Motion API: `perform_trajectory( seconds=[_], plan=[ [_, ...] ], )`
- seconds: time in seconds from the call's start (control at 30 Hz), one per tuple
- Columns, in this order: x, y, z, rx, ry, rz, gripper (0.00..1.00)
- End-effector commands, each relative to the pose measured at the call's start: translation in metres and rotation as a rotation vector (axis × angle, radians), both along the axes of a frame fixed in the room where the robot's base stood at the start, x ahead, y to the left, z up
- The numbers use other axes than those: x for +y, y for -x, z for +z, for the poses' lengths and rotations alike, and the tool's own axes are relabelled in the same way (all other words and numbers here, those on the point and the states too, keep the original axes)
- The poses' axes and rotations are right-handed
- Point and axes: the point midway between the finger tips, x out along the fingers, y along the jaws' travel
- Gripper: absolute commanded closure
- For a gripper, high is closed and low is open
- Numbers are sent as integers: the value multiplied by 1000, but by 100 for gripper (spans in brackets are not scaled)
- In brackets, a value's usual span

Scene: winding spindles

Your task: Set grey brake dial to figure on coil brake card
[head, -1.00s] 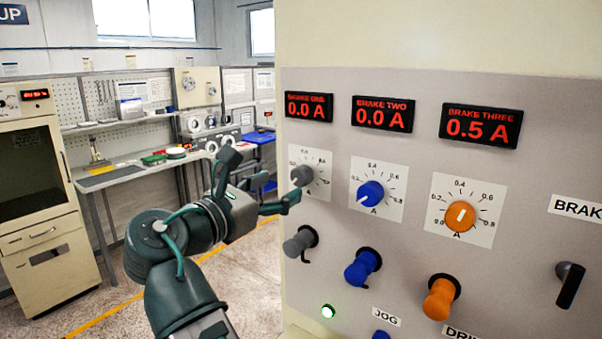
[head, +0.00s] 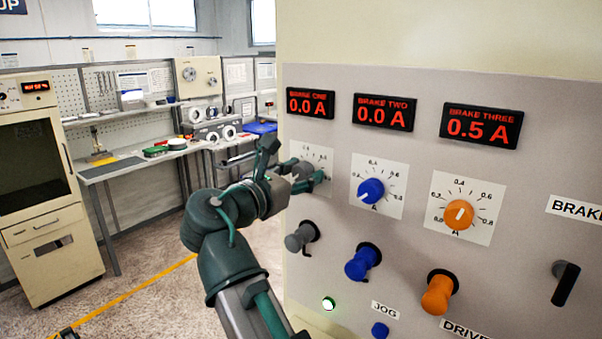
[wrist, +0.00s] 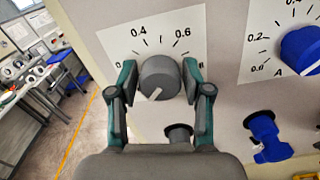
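The grey brake dial (wrist: 160,76) sits on a white scale card on the panel, under the BRAKE ONE display (head: 310,103), which reads 0.0 A. Its white pointer line slants to the lower left in the wrist view. My gripper (wrist: 159,82) is open around the dial, one finger on each side, with a narrow gap visible beside it. In the head view my gripper (head: 297,164) partly covers the dial (head: 304,169) and its scale. I cannot make out a coil brake card with a figure in these frames.
The blue dial (head: 370,190) is close to the right, under BRAKE TWO at 0.0 A. The orange dial (head: 458,214) is under BRAKE THREE at 0.5 A. A grey knob (head: 300,237) juts out below the grey dial. Benches stand at the back left.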

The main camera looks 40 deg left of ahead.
Motion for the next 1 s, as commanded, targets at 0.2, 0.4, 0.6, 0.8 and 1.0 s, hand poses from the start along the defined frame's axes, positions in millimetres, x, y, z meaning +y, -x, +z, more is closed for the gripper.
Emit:
perform_trajectory(
  seconds=[0.2, 0.4, 0.6, 0.8, 1.0],
  plan=[
    [0, 0, 0, 0, 0, 0, 92],
    [0, 0, 0, 0, -10, 0, 94],
    [0, 0, 0, -1, -67, 0, 94],
    [0, 0, -1, -4, -193, 0, 94],
    [0, 0, -1, -8, -370, 0, 94]
  ],
)
